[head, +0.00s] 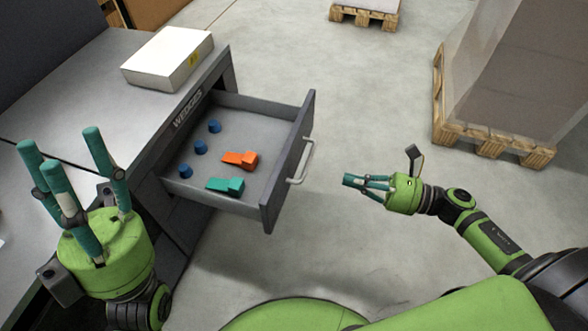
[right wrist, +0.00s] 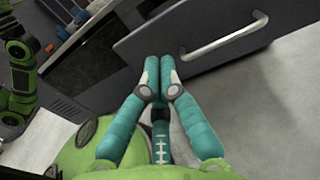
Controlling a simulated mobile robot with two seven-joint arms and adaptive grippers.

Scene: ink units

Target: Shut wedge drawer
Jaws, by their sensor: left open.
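The grey wedge drawer (head: 262,193) stands pulled out of the cabinet, under the label WEDGES (head: 188,108). An orange wedge (head: 241,159), a green wedge (head: 226,185) and three blue cylinders (head: 200,147) lie in it. Its front panel has a pale bar handle (head: 302,162), which also shows in the right wrist view (right wrist: 224,37). My right gripper (head: 347,181) is in front of the drawer, apart from the handle in the head view. Its teal fingers are together with nothing between them in the right wrist view (right wrist: 158,62). My left gripper (head: 70,155) is open and empty, fingers up, left of the drawer.
A white box (head: 168,58) lies on the grey cabinet top (head: 75,85). Wooden pallets with loads stand at the back (head: 364,16) and at the right (head: 490,142). The floor (head: 340,90) between the drawer and the pallets is clear.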

